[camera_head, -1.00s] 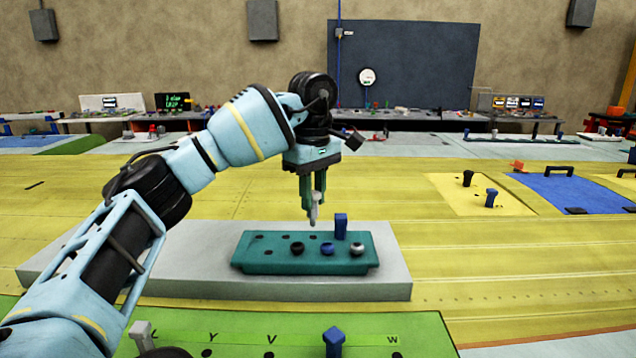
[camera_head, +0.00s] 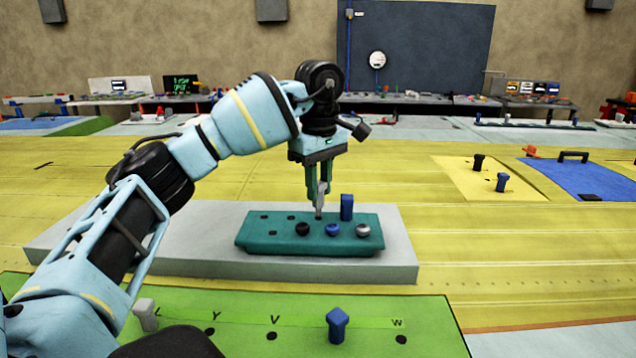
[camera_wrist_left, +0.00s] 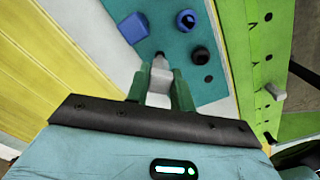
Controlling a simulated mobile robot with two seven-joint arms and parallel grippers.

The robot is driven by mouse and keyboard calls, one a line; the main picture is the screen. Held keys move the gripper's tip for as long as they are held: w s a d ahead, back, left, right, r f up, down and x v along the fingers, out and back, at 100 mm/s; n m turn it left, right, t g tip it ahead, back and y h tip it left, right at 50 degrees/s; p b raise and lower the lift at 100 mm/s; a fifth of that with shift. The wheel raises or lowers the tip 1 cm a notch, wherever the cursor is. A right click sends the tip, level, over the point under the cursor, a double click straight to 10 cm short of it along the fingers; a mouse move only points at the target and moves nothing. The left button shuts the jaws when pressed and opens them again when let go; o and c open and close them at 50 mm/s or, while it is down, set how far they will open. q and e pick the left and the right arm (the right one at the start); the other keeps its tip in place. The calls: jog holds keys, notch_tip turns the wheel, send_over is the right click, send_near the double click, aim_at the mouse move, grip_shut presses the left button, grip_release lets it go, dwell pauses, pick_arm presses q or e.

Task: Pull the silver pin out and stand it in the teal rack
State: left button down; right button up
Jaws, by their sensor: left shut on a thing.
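My left gripper (camera_head: 319,200) points down over the back row of the teal rack (camera_head: 256,246), shut on a silver pin (camera_head: 319,213). The pin is upright, its lower end at the back-row hole left of a standing blue pin (camera_head: 347,207). I cannot tell whether the tip is in the hole. In the left wrist view the silver pin (camera_wrist_left: 160,86) sits between the green fingers, close to a dark hole in the rack (camera_wrist_left: 172,42). My right gripper is not in view.
Black (camera_head: 303,229), blue (camera_head: 332,230) and silver (camera_head: 363,230) round heads fill front-row spots of the rack. The rack stands on a grey slab (camera_head: 190,240). Nearer, a green board (camera_head: 240,310) holds a grey pin (camera_head: 146,313) and a blue pin (camera_head: 337,324).

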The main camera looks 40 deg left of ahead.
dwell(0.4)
pick_arm(q)
jog(key=shift+f, duration=0.15)
jog(key=shift+f, duration=1.25)
jog(key=c, duration=1.1)
grip_release()
